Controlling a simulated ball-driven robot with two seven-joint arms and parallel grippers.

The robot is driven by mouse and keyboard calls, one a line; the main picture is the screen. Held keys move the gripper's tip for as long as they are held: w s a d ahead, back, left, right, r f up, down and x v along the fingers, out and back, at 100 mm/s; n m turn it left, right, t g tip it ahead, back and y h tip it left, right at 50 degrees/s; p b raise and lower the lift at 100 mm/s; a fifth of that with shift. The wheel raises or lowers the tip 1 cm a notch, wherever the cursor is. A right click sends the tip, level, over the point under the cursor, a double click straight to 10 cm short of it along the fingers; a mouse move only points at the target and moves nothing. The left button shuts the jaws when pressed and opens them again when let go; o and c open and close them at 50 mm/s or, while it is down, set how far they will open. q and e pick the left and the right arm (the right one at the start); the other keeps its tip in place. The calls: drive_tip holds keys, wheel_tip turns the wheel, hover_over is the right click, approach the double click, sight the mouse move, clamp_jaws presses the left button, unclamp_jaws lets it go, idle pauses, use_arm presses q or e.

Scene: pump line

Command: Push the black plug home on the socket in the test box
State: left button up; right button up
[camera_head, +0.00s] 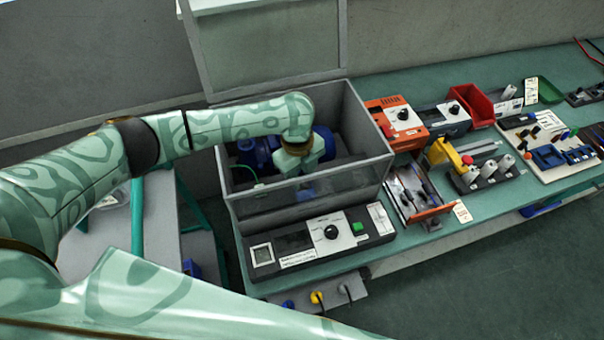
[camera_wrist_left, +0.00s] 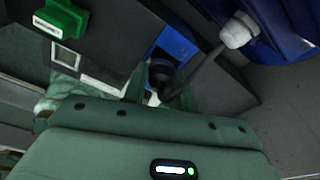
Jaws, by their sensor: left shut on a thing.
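The test box (camera_head: 310,199) is an open-topped grey box with a clear front at the back left of the bench. My left arm reaches over its rim, and my left gripper (camera_head: 303,162) points down inside it. In the left wrist view, my left gripper (camera_wrist_left: 160,94) is shut on the black plug (camera_wrist_left: 162,71), with the fingers partly hidden by the hand. A blue socket (camera_wrist_left: 176,44) shows right beside the plug; I cannot tell how far the plug is on it. A dark cable runs from the plug toward a pale cable gland. My right gripper is out of view.
A blue pump (camera_head: 257,152) lies in the box beside my gripper; its pale cable gland (camera_wrist_left: 240,30) is close by. A green labelled block (camera_wrist_left: 61,19) is at the upper left. A control panel (camera_head: 320,240) fronts the box. Orange and grey instruments (camera_head: 397,120) stand to its right.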

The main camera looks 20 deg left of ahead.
use_arm(q)
drive_tip(key=shift+f, duration=0.25)
idle(0.4)
drive_tip(key=o, duration=1)
drive_tip(key=shift+o, duration=0.2)
drive_tip(key=shift+f, duration=0.1)
drive_tip(key=shift+o, duration=0.4)
drive_tip(key=shift+s+f, duration=0.1)
wheel_tip(320, 180, up, 3)
drive_tip(key=p, duration=0.3)
wheel_tip(320, 180, up, 5)
drive_tip(key=p, duration=0.5)
drive_tip(key=shift+f, duration=0.1)
